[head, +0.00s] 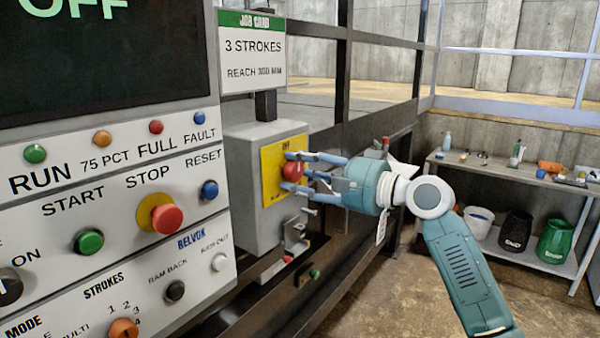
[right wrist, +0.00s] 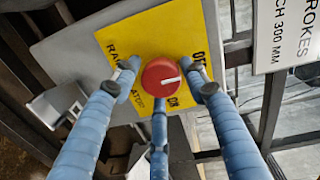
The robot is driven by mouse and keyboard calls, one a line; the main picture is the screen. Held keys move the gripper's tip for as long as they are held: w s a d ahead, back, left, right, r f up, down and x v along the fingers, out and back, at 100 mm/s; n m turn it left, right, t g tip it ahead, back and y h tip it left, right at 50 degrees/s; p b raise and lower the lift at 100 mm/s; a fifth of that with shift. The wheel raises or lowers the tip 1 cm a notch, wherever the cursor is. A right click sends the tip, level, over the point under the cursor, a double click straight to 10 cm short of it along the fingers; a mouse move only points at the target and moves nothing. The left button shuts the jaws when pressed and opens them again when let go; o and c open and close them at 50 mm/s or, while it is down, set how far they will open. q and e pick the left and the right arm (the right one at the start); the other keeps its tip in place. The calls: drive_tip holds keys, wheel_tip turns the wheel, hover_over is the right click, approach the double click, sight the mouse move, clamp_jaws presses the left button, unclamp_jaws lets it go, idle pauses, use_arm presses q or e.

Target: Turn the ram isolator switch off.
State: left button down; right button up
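The ram isolator switch is a red round knob (head: 291,171) on a yellow plate (head: 270,176) on the front of a grey box (head: 250,222). In the right wrist view, the knob (right wrist: 160,78) has a white mark pointing right in the picture, on the side where the plate reads OFF and ON; I cannot tell exactly which label it meets. My right gripper (head: 302,172) has its fingers spread around the knob. Gaps show between the knob and the left and right fingertips; the third finger is close below it, contact unclear. My left gripper is out of view.
A control panel (head: 120,220) with buttons stands at the left, close to the box. A job card sign (head: 252,55) is above the box. A bracket (head: 296,238) juts out beneath it. A shelf table (head: 500,172) with bins stands at the back right.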

drive_tip(key=shift+o, duration=0.3)
drive_tip(key=shift+d, duration=0.1)
drive_tip(key=v, duration=1.2)
